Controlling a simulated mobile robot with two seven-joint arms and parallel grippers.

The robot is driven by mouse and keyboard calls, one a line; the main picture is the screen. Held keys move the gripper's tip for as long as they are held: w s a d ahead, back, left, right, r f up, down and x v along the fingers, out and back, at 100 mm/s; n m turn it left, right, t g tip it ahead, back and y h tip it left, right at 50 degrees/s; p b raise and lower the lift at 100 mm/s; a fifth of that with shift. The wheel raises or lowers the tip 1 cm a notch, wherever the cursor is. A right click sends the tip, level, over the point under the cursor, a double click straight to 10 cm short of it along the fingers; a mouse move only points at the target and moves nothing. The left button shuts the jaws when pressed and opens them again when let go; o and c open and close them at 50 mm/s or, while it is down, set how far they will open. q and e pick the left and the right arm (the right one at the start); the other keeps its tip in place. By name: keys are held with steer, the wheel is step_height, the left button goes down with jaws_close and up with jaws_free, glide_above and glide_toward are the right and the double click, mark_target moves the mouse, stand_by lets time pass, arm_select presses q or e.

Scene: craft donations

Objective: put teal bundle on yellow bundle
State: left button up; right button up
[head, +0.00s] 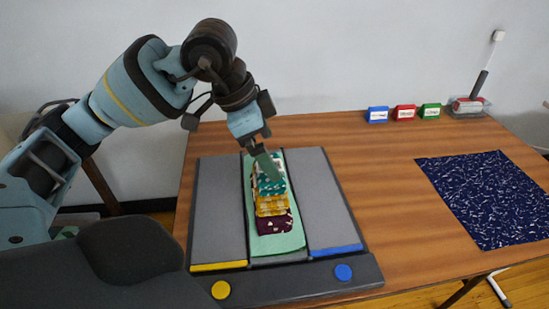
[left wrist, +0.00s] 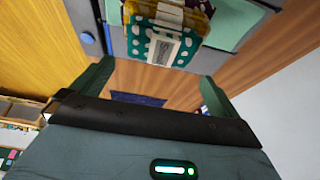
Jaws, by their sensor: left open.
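The teal bundle (head: 271,188) has white dots and lies in a row of folded fabrics on the green mat. In the left wrist view the teal bundle (left wrist: 145,47) carries a pale tag. The yellow bundle (head: 270,210) is directly in front of the teal one; part of the yellow bundle (left wrist: 202,22) also shows in the left wrist view. They touch or overlap, but I cannot tell whether teal rests on yellow. My left gripper (head: 273,166) is open over the far end of the row, with nothing between its fingers (left wrist: 155,88). My right gripper is out of view.
A purple bundle (head: 275,223) lies at the near end of the row. The green mat (head: 278,245) lies on a grey board (head: 220,215). A navy patterned mat (head: 490,195), three small boxes (head: 405,112) and a tray (head: 467,106) are to the right. Bare wood (head: 380,180) lies between.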

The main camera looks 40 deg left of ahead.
arm_select(q)
steer(key=v, duration=0.6)
steer(key=shift+r+p, duration=0.3)
steer(key=shift+r, duration=0.05)
steer(key=shift+s+a, duration=0.1)
